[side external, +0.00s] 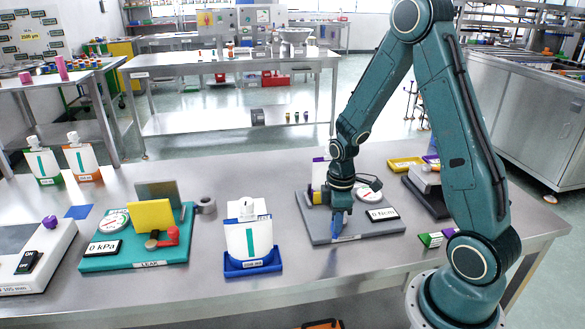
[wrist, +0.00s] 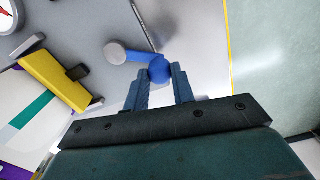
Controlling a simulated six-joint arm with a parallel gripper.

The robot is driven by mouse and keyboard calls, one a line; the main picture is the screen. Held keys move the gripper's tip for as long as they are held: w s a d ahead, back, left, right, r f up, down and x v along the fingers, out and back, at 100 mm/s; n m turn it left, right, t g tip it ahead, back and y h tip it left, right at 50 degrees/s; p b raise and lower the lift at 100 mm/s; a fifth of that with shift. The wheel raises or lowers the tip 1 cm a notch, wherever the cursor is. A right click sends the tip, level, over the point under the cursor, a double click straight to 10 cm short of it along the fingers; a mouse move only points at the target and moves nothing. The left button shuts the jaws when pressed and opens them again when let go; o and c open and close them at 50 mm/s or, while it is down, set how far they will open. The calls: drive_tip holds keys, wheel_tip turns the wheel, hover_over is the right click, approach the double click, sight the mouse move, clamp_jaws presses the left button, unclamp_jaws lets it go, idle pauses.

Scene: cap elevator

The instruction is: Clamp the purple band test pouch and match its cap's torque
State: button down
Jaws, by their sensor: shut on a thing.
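The torque station (side external: 318,232) is a grey base with a dial (side external: 368,193) and a display (side external: 382,214) that seems to read 0. A white pouch with a teal stripe and purple band (wrist: 32,112) stands behind the yellow clamp bar (wrist: 55,80); in the side view its purple edge (side external: 320,160) shows, mostly hidden by my arm. Whether the bar presses on it I cannot tell. My gripper (wrist: 160,78), pointing down over the base in the side view (side external: 338,222), is shut on the blue knob (wrist: 159,66) of a lever with a grey pivot (wrist: 115,52).
Left of the station, a pouch stands in a blue holder (side external: 252,266). Further left is the teal leak station (side external: 135,262) with a yellow plate. Two pouches (side external: 82,160) stand at the back left. A green and purple block (side external: 432,240) lies right of the station.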

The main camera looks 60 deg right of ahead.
drive_tip(key=shift+s+n, duration=0.2)
drive_tip(key=shift+n, duration=0.2)
drive_tip(key=c, duration=1.2)
unclamp_jaws()
drive_tip(key=shift+o, duration=0.2)
drive_tip(key=shift+r, duration=0.1)
wheel_tip(320, 180, up, 14)
drive_tip(key=s+a+r+m+t, duration=0.5)
drive_tip(key=s+a+r+m, duration=0.2)
drive_tip(key=s+a+r, duration=0.4)
drive_tip(key=shift+s+a+m+t, duration=0.3)
drive_tip(key=shift+s+a, duration=0.5)
drive_tip(key=shift+a, duration=0.25)
